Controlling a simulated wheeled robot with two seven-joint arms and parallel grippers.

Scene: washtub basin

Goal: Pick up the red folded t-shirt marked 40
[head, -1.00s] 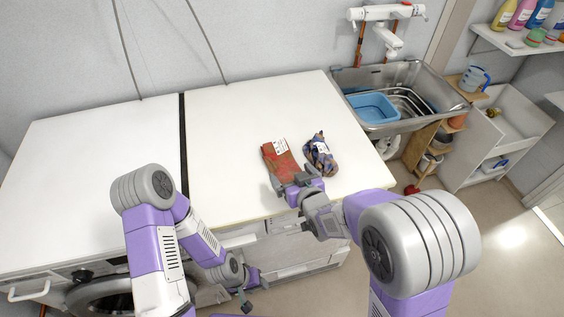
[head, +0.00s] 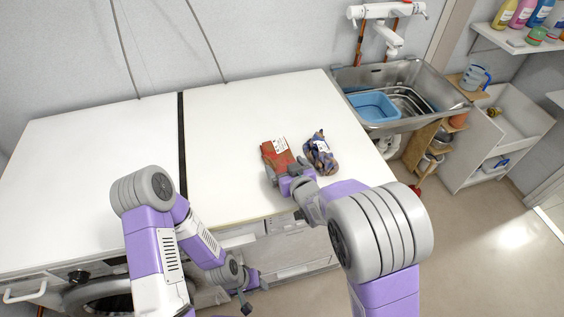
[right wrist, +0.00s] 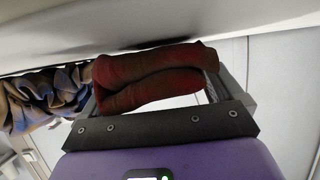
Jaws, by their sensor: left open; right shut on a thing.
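The red folded t-shirt (head: 274,150) lies near the front edge of the white worktop, with a white label on its top. In the right wrist view its folded end (right wrist: 155,75) sits between my fingers. My right gripper (head: 287,172) is shut on the near end of the t-shirt; the label's number is too small to read. My left gripper (head: 247,292) hangs low in front of the counter, open and away from the t-shirt.
A blue and brown patterned cloth (head: 321,153) with a white label lies just right of the t-shirt; it also shows in the right wrist view (right wrist: 45,98). A metal sink (head: 440,88) holding a blue basin (head: 374,107) stands at the back right. The worktop's left side (head: 90,170) is clear.

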